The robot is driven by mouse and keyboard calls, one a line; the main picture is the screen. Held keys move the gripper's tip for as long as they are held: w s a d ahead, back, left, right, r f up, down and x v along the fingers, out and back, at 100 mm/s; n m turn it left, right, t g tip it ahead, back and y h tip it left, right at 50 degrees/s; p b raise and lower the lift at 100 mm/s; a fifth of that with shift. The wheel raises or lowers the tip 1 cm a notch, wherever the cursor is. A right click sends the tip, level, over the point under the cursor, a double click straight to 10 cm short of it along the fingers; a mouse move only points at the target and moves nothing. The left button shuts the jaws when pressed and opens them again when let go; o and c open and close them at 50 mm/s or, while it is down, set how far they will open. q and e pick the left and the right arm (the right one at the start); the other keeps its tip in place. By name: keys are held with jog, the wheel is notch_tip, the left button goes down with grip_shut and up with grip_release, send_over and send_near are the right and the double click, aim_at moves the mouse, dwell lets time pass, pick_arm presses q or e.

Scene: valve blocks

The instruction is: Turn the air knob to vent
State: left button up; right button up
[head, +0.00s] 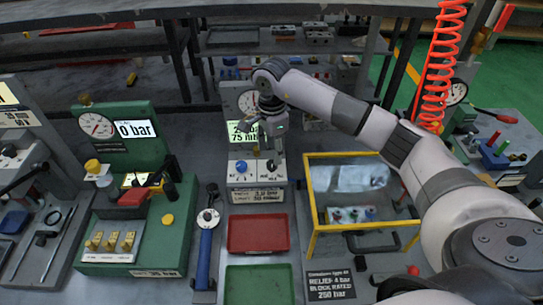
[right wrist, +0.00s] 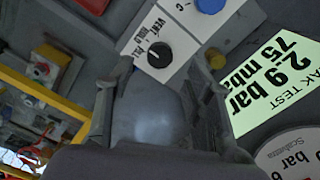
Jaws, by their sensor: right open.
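The air knob (right wrist: 159,53) is a round black knob with a white pointer line, on a white plate with printed position words, VENT and HOLD among them. In the head view a dark knob (head: 271,165) sits on the right of the light test block (head: 257,183), just below my right gripper (head: 264,140). In the right wrist view my right gripper (right wrist: 168,66) is open. Its fingers appear either side of the knob with a gap; I see no contact. Which word the pointer meets is too unclear to tell. My left gripper is out of view.
A blue knob (head: 241,166) is left of the air knob. A lit green display (head: 241,131) and a gauge (head: 247,101) stand behind. A red tray (head: 258,234) lies in front. A yellow-framed box (head: 311,211) is to the right, below my right arm.

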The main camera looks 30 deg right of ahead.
aim_at(271, 164)
notch_tip(271, 164, down, 4)
jog(key=shift+r+p, duration=0.1)
jog(key=shift+p, duration=0.25)
jog(key=shift+f, duration=0.45)
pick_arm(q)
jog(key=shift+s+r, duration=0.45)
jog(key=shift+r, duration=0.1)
pick_arm(e)
grip_shut()
